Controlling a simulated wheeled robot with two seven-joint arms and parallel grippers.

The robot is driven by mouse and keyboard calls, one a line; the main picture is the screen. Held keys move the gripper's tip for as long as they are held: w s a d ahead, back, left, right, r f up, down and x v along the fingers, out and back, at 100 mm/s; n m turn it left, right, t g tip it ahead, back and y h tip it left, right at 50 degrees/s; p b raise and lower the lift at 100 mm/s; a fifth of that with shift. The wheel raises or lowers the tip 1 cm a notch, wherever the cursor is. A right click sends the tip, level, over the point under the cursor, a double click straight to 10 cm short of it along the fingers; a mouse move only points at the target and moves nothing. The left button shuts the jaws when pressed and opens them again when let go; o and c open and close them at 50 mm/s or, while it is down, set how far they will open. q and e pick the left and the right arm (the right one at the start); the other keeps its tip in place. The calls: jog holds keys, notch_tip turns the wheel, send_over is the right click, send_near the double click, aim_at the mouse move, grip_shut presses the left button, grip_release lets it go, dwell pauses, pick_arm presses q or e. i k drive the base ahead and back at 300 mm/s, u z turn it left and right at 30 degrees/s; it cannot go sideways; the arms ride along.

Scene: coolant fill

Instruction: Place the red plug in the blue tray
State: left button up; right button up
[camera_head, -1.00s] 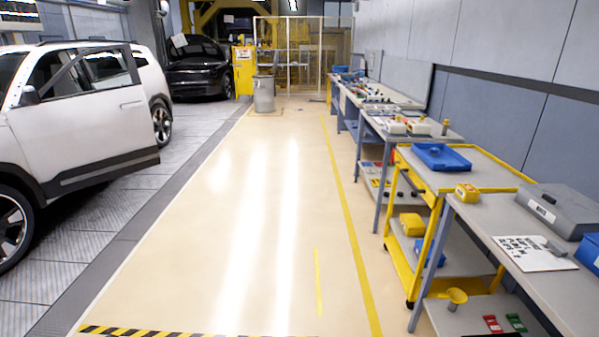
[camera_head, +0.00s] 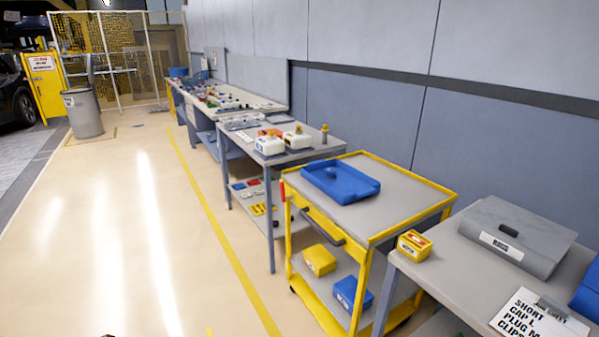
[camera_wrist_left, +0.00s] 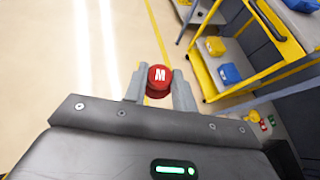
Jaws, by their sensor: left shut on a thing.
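The red plug (camera_wrist_left: 159,77), round with a white letter M on its top, is in the left wrist view. My left gripper (camera_wrist_left: 158,88) is shut on it, with one grey finger on each side, and holds it above the floor. The blue tray (camera_head: 340,182) sits on the top shelf of the yellow cart, to the right in the head view. A small dark object lies in the tray. The held plug is well apart from the tray. My right gripper is in neither view.
The yellow cart (camera_head: 408,190) stands between two grey tables along the wall. The near table (camera_head: 450,262) holds a yellow box (camera_head: 414,245), a grey case (camera_head: 520,236) and a printed sheet (camera_head: 540,316). The floor (camera_head: 130,250) left of the cart is clear.

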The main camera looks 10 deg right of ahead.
aim_at(349, 188)
jog(key=z, duration=0.95)
jog(key=i, duration=1.45)
jog(key=z, duration=0.75)
